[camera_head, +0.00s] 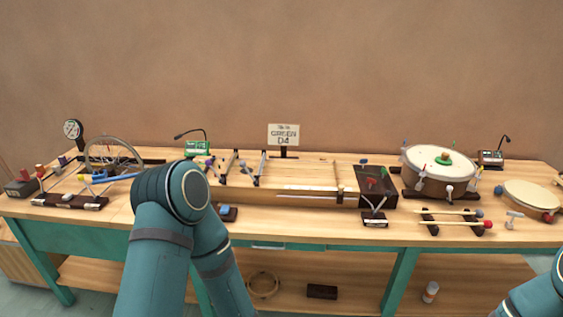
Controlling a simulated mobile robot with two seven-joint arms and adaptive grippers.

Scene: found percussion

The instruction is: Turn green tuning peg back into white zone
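A dark peg block (376,198) sits at the right end of a long wooden stringed box (300,191) on the bench. The peg's exact turn is too small to read, and I cannot make out a white zone.
A green device (197,148) stands behind my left arm. A drum (438,172) with a green knob, two mallets (455,224) on a rack and a flat round drum (531,196) are on the right. A wheel (113,157) and dial gauge (73,130) stand left.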

